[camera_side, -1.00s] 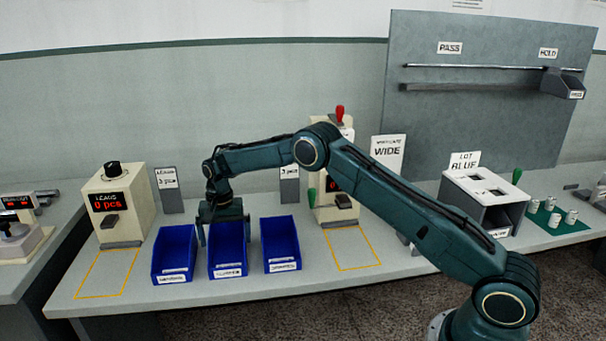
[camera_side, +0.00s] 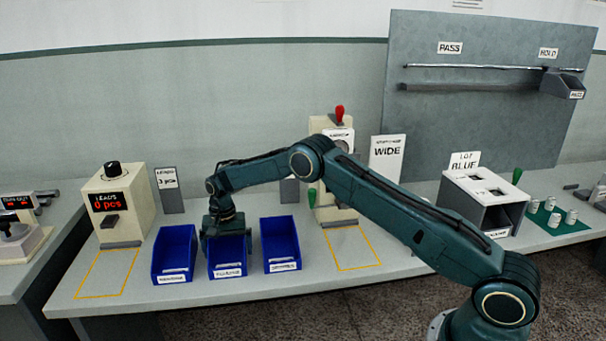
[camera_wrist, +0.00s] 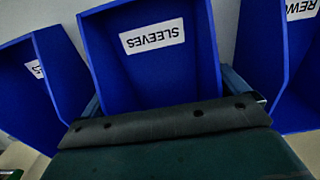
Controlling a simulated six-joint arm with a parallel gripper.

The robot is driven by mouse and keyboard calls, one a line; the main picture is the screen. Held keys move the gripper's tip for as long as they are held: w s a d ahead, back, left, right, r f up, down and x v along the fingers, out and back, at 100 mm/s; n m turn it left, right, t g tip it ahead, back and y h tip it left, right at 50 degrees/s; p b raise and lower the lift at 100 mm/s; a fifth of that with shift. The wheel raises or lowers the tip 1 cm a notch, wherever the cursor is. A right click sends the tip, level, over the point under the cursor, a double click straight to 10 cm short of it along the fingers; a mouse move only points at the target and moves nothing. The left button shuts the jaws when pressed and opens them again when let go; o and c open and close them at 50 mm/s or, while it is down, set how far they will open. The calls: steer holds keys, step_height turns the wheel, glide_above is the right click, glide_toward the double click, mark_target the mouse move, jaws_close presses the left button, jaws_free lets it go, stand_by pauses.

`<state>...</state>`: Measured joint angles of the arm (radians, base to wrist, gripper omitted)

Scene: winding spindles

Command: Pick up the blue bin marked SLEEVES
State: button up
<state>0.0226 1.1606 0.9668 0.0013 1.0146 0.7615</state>
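The blue bin marked SLEEVES (camera_side: 227,268) is the middle of three blue bins on the bench. It is upright, and in the wrist view the same bin (camera_wrist: 150,70) fills the centre with its label upside down. My gripper (camera_side: 226,241) is low over the back part of this bin, facing down. Its fingers are spread wide, one along each side of the bin, in the gaps between it and its neighbours. I cannot tell whether the fingers touch the walls. My gripper body hides the bin's back end.
One blue bin (camera_side: 173,262) stands close on the left, another (camera_side: 281,246) close on the right. A LEADS counter (camera_side: 118,205) stands behind left, with an empty yellow outline (camera_side: 105,273) before it. Another yellow outline (camera_side: 352,247) on the right is empty.

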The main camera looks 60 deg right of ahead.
mark_target(229, 257)
steer(key=c, duration=0.6)
steer(key=shift+r, duration=0.15)
step_height(229, 257, up, 20)
steer(key=shift+f, duration=0.1)
stand_by(0.8)
